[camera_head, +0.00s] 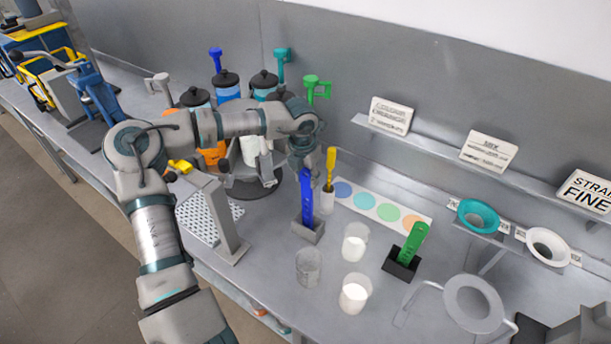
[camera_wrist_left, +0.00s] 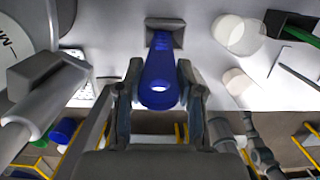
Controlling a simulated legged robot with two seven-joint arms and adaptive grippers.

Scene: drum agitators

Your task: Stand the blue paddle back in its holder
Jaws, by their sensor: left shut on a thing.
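The blue paddle (camera_head: 306,197) is upright, its lower end at the small grey holder (camera_head: 308,232) on the bench. How deep it sits in the holder I cannot tell. My left gripper (camera_head: 304,166) is at the paddle's upper end, shut on it. In the left wrist view the paddle (camera_wrist_left: 160,85), with a hole in its near end, is between the two fingers (camera_wrist_left: 160,92). It runs down toward the grey holder (camera_wrist_left: 178,27). My right gripper does not show.
A green paddle (camera_head: 412,243) stands in a black holder (camera_head: 399,266). Clear cups (camera_head: 309,266) and cups of white content (camera_head: 354,243) stand in front. A yellow-handled brush (camera_head: 330,168) and a strip of colour dots (camera_head: 380,205) are behind. A perforated stand (camera_head: 231,235) is left.

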